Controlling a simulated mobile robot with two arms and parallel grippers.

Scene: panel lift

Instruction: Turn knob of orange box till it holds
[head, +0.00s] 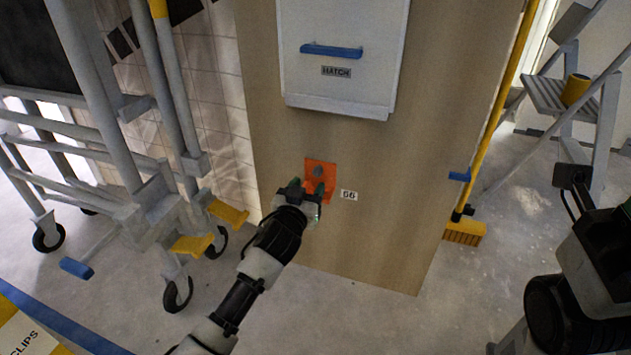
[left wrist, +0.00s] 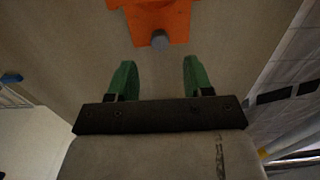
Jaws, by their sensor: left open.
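The orange box (head: 329,192) is fixed low on a wooden panel, left of a "66" label. A round grey patch shows on its upper part in the head view. In the left wrist view the orange box (left wrist: 165,20) is at the top, with a grey knob (left wrist: 160,40) standing out near its lower edge. My left gripper (head: 308,187) is in front of the box and covers part of it. Its green fingers (left wrist: 160,78) are open and empty, with the knob beyond their tips, roughly centred between them. My right arm shows at the right edge, but no right fingers are visible.
A white hatch (head: 340,70) with a blue handle is above the box. A grey wheeled frame (head: 150,200) with yellow steps stands at the left. A broom (head: 465,232) and a stepladder (head: 565,95) are at the right. The floor below the panel is clear.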

